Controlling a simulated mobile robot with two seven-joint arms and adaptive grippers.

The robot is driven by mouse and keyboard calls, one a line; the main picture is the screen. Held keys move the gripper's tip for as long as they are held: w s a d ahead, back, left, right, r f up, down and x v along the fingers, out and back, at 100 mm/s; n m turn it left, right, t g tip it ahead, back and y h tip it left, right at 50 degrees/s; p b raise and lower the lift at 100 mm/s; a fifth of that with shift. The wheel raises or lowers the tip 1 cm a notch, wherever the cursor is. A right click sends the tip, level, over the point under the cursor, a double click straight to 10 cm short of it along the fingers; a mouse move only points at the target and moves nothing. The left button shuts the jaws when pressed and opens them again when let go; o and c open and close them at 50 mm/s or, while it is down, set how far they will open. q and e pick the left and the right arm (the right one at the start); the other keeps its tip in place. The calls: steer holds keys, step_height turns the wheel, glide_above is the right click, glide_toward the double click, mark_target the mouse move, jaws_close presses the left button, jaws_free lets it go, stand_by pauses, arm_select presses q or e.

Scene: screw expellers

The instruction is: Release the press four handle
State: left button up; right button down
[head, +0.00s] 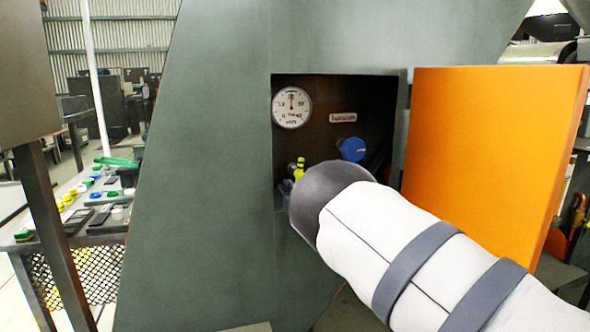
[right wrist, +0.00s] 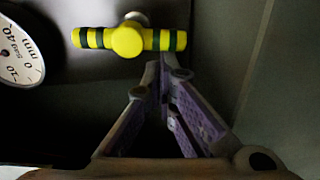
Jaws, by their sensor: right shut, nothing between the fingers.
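A yellow handle with black bands (right wrist: 128,38) sits in a dark recess of a grey-green machine. In the head view only a small part of the handle (head: 299,166) shows, just above the end of my right arm. In the right wrist view it lies crosswise. My right gripper (right wrist: 161,72) is shut and empty, its fingertips just below the right half of the handle; I cannot tell whether they touch it. In the head view my arm hides most of this gripper. My left gripper is not in view.
The recess also holds a round white gauge (head: 292,107), a small label plate (head: 343,117) and a blue knob (head: 352,149). An orange door (head: 492,150) stands open to the right. A bench with coloured buttons (head: 85,195) stands at the left.

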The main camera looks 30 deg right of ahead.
steer(key=v, duration=1.2)
